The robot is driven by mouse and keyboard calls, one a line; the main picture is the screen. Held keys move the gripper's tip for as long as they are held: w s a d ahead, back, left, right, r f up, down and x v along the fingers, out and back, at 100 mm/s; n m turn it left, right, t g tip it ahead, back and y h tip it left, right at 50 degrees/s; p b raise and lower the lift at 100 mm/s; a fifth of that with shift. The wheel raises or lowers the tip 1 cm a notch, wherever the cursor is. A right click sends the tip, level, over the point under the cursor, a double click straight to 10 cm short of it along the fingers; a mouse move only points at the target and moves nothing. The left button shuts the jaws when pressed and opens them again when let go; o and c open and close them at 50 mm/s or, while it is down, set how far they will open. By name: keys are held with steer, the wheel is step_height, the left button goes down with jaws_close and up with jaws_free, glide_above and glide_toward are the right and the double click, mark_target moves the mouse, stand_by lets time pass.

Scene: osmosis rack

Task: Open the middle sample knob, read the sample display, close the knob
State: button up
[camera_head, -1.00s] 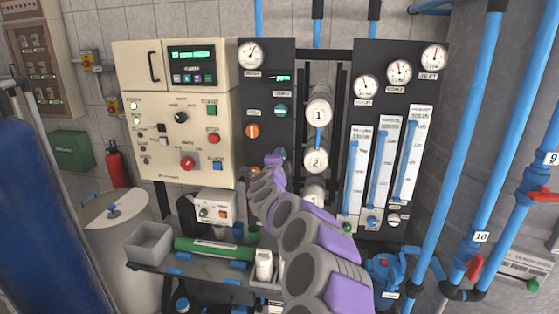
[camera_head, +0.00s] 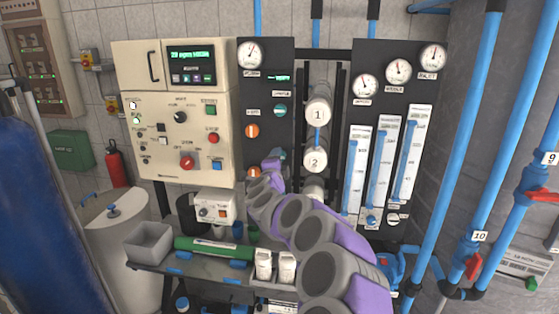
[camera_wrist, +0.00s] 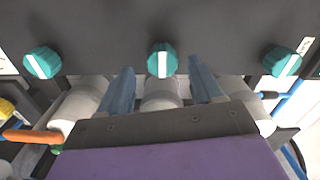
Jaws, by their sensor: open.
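In the wrist view a row of teal knobs with white bars runs along the dark panel: a left knob (camera_wrist: 43,62), a middle knob (camera_wrist: 162,61) and a right knob (camera_wrist: 282,61). The middle knob's bar is near vertical. My gripper (camera_wrist: 163,80) is open and empty, with one blue finger on each side of the middle knob's line, apart from it. In the head view my gripper (camera_head: 277,158) is small beside the dark panel (camera_head: 267,60). A green-lit display (camera_head: 279,78) on that panel is too small to read. The cream cabinet's display (camera_head: 191,55) is also lit green.
White cylinders (camera_head: 317,113) stand right of the panel, with flow meters (camera_head: 382,160) beyond. A bench below holds a grey bin (camera_head: 148,241), a green tube (camera_head: 212,248) and white bottles (camera_head: 264,265). In the wrist view an orange handle (camera_wrist: 32,136) lies at lower left.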

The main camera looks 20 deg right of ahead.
steer(key=p+v, duration=0.2)
steer(key=v, duration=1.2)
steer(key=shift+s+a, duration=0.2)
steer(key=shift+s, duration=0.1)
